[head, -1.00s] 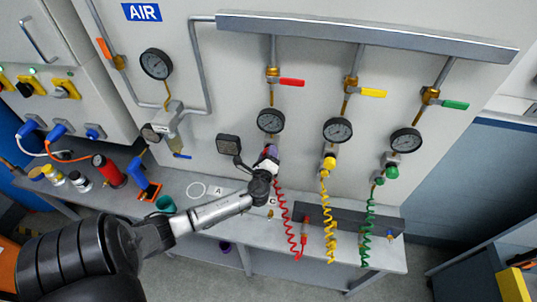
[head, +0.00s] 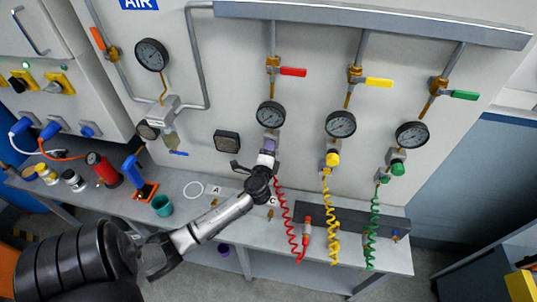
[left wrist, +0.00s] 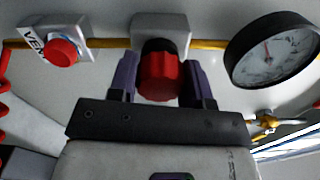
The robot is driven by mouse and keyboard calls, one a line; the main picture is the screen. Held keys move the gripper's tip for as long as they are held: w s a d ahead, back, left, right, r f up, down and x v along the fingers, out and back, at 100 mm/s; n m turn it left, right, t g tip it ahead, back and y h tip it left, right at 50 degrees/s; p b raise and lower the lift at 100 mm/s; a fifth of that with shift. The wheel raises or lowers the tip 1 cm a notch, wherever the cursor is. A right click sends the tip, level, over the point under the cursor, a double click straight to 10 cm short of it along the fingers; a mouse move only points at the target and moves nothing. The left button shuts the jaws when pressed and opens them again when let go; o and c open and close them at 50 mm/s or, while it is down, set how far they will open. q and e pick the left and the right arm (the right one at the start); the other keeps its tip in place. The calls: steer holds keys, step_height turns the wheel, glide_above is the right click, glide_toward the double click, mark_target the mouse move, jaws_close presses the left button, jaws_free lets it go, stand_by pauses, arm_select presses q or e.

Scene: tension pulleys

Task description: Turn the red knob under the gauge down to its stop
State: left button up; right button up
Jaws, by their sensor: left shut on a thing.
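The red knob (left wrist: 158,78) is a ribbed cap on a grey block in the left wrist view. The round gauge (head: 270,115) is on the wall panel above my left gripper (head: 268,155) in the head view. It also shows at the right of the left wrist view (left wrist: 272,50). My left gripper's purple fingers stand on both sides of the knob, shut on it. In the head view the gripper hides the knob. My right gripper is not in view.
A VENT box with a red button (left wrist: 62,50) is close beside the knob. A red coiled hose (head: 286,215) hangs just right of my gripper. A yellow knob (head: 333,159) and a green knob (head: 398,168) sit further right. The bench (head: 180,180) is below.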

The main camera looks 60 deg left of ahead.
arm_select(q)
steer(key=shift+n+b, duration=0.5)
steer(key=shift+n, duration=0.4)
steer(key=o, duration=0.9)
steer(key=shift+s+d, duration=0.15)
steer(key=shift+d, duration=0.05)
steer(key=b+v, duration=0.2)
steer(key=v, duration=1.1)
steer(key=shift+s+d, duration=0.15)
